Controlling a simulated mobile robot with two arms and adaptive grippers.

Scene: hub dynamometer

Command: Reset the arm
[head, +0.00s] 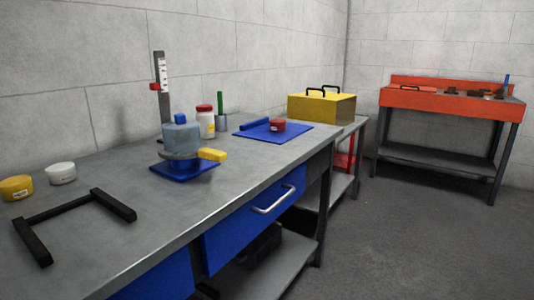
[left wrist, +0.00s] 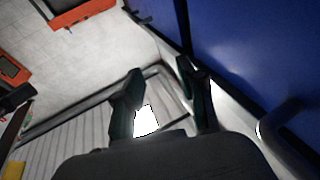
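The hub dynamometer (head: 182,140) stands on a blue mat (head: 186,172) on the grey workbench. It has a grey-blue body with a small blue block on top. Its yellow arm (head: 212,155) sticks out to the right, toward the bench's front edge. Neither of my grippers shows in the head view. My left gripper (left wrist: 162,98) shows in the left wrist view with its two dark fingers apart and nothing visible between them. A blue panel (left wrist: 250,45) lies to its right in that view. My right gripper is not seen.
A black U-shaped frame (head: 72,211), a yellow jar (head: 16,188) and a white jar (head: 61,173) are on the near left bench. A scaled post (head: 163,90) rises behind the dynamometer. A yellow toolbox (head: 322,108) stands at the far end. A drawer handle (head: 273,200) juts from the front.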

